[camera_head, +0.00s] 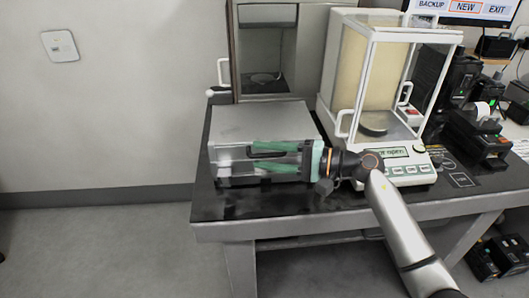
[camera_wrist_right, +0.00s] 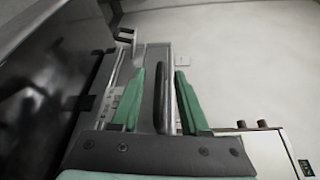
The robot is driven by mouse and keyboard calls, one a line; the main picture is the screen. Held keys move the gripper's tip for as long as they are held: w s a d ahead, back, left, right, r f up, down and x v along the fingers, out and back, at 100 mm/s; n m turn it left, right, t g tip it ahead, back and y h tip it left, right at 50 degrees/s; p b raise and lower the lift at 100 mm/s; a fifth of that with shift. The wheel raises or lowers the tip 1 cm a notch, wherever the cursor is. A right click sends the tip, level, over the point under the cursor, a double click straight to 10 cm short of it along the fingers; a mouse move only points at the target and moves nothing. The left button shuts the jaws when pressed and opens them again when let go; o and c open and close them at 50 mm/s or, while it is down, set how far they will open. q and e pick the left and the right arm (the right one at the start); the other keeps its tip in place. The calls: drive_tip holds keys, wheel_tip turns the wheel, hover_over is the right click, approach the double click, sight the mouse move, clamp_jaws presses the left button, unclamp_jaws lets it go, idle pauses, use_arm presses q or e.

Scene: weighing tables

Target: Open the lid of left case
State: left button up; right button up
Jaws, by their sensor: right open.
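The left case is a grey box (camera_head: 262,120) with a flat top, standing on the dark tabletop at the left end; its lid looks shut. My right gripper (camera_head: 250,157) is in front of the case's front face, its arm coming in from the lower right. Its green fingers are apart, one above the other. A dark bar-like handle (camera_head: 268,154) shows by the fingers. In the right wrist view, the gripper (camera_wrist_right: 170,72) has a dark upright bar (camera_wrist_right: 160,100) between its open fingers; I cannot tell whether they touch it. My left gripper is not in view.
A glass-walled balance (camera_head: 375,85) stands right of the case, close to my right wrist. A grey cabinet (camera_head: 265,60) with an open front is behind the case. Black devices (camera_head: 480,130) crowd the right side. The floor at left is clear.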

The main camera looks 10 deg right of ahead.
drive_tip(key=shift+w+a, duration=0.1)
drive_tip(key=shift+a, duration=0.15)
clamp_jaws()
drive_tip(key=shift+f, duration=0.1)
idle(1.2)
